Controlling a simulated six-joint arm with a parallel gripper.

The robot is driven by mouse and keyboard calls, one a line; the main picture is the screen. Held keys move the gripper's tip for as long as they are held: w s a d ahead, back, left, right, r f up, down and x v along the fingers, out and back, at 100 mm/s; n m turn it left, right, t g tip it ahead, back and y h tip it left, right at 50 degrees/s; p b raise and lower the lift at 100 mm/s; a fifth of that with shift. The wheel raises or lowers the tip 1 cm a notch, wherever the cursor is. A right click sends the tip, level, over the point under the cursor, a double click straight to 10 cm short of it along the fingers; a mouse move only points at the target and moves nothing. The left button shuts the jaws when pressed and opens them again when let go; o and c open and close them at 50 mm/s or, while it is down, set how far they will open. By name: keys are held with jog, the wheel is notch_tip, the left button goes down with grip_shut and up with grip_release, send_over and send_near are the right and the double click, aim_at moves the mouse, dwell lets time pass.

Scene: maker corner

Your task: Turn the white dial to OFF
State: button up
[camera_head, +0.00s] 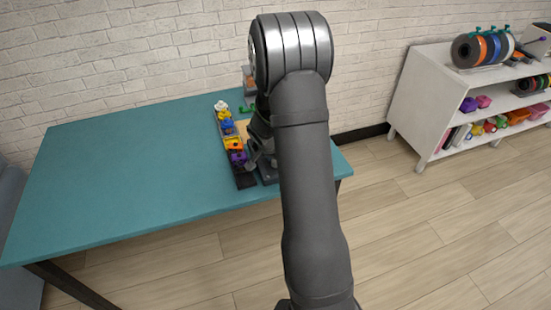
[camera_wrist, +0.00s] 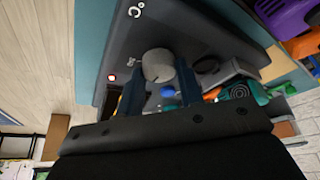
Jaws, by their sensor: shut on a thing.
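The white dial (camera_wrist: 158,64) is a round, light grey-white knob on a dark panel (camera_wrist: 215,32), seen in the wrist view. My gripper (camera_wrist: 159,80) has its two blue fingers on either side of the dial, shut on it. The dial's pointer and any OFF lettering are not readable. A small white mark shows on the panel at the top, and a lit red lamp (camera_wrist: 111,77) is left of the dial. In the head view the dial is hidden behind my arm, and only a dark part of the machine (camera_head: 268,176) shows.
The table's left side is clear. A white shelf (camera_head: 410,100) with spools stands at the right. Orange and teal items lie close to the gripper.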

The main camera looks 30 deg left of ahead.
jog(key=n+y, duration=0.1)
jog(key=n, duration=0.3)
jog(key=shift+d+n+y, duration=0.15)
jog(key=shift+n+y, duration=0.15)
jog(key=shift+y, duration=0.1)
jog(key=n+g+y, duration=0.1)
jog(key=n, duration=0.3)
jog(key=shift+d+n, duration=0.1)
jog(key=shift+n, duration=0.3)
jog(key=n, duration=0.2)
jog(key=n+g+y, duration=0.1)
jog(key=n, duration=0.1)
jog(key=shift+w+d+g, duration=0.1)
jog(key=shift+w+g, duration=0.05)
jog(key=shift+g, duration=0.15)
jog(key=shift+w+n+g+y, duration=0.15)
jog(key=shift+n+g, duration=0.3)
jog(key=shift+n, duration=0.7)
jog(key=shift+s+n+g+y, duration=0.15)
jog(key=shift+n+g, duration=0.3)
jog(key=shift+n, duration=0.7)
jog(key=shift+w, duration=0.1)
jog(key=o, duration=1)
jog(key=shift+c, duration=0.2)
jog(key=shift+r, duration=0.1)
jog(key=v, duration=1.7)
jog(key=shift+d, duration=0.15)
